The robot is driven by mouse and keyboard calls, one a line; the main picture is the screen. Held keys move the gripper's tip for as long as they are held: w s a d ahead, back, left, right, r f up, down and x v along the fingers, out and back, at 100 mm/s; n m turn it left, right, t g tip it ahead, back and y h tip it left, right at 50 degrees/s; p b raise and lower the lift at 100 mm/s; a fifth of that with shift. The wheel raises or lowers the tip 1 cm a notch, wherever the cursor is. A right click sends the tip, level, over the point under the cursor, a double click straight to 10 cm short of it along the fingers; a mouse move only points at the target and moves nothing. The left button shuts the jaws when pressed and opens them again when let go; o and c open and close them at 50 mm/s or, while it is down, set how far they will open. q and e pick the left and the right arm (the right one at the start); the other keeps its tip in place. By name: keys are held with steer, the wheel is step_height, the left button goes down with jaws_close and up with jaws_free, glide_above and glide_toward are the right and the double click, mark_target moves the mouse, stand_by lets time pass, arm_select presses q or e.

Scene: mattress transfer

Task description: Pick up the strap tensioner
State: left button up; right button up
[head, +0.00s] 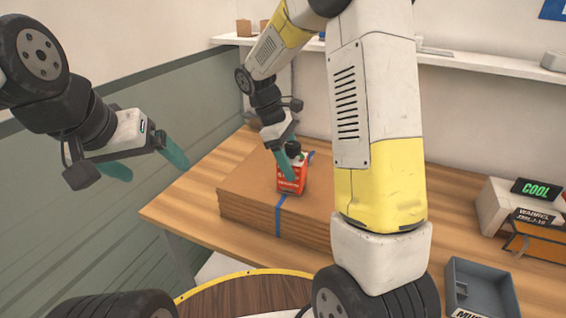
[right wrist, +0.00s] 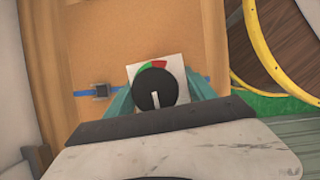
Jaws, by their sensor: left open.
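The strap tensioner (head: 292,186) is a red box with white lettering, on top of the flat cardboard stack (head: 245,185). In the right wrist view its pale top (right wrist: 143,70) carries a black knob and a red-green dial. My right gripper (head: 291,165) reaches down over it. Its teal fingers (right wrist: 158,90) lie on either side of the tensioner; I cannot tell whether they press on it. A blue strap (head: 279,215) runs over the stack, with a dark buckle (right wrist: 100,91) beside the tensioner. My left gripper (head: 147,165) is open and empty, off to the left, away from the table.
The wooden table (head: 185,200) has bare room left of the stack. A grey tray (head: 478,285), a white device with a "COOL" display (head: 536,188) and an orange item (head: 540,243) stand at the right. A wall shelf (head: 475,64) runs behind. A yellow-rimmed round wooden top (head: 245,295) is in front.

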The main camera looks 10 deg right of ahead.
jaws_close()
steer(key=shift+r, duration=0.15)
